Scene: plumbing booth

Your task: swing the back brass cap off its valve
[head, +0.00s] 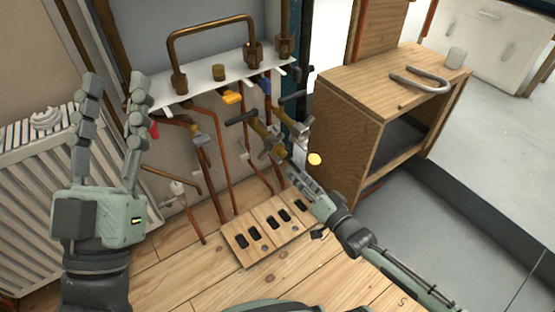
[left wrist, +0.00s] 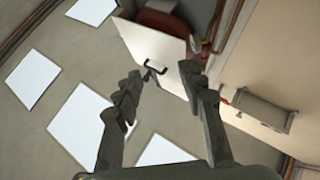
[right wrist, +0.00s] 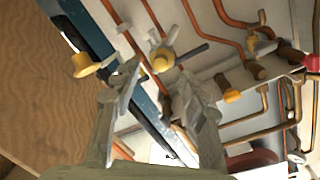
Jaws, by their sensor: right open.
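In the right wrist view a round brass cap (right wrist: 162,58) faces me on its valve, beyond and between my fingertips. A second yellow cap (right wrist: 84,65) on a pale fitting is left of them. I cannot tell which cap is the back one. My right gripper (head: 288,172) is open close to the valves; the right wrist view shows its fingers (right wrist: 162,82) spread with nothing held. My left gripper (head: 114,90) is open, empty and raised at the left; its fingers also show in the left wrist view (left wrist: 160,78).
Copper pipes (head: 221,150) run below a white shelf (head: 222,80) with brass fittings. A dark blue post (right wrist: 135,95) stands close to the right gripper. A wooden cabinet (head: 345,115) is to the right, a radiator (head: 30,190) to the left. A slotted wooden panel (head: 266,215) lies below.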

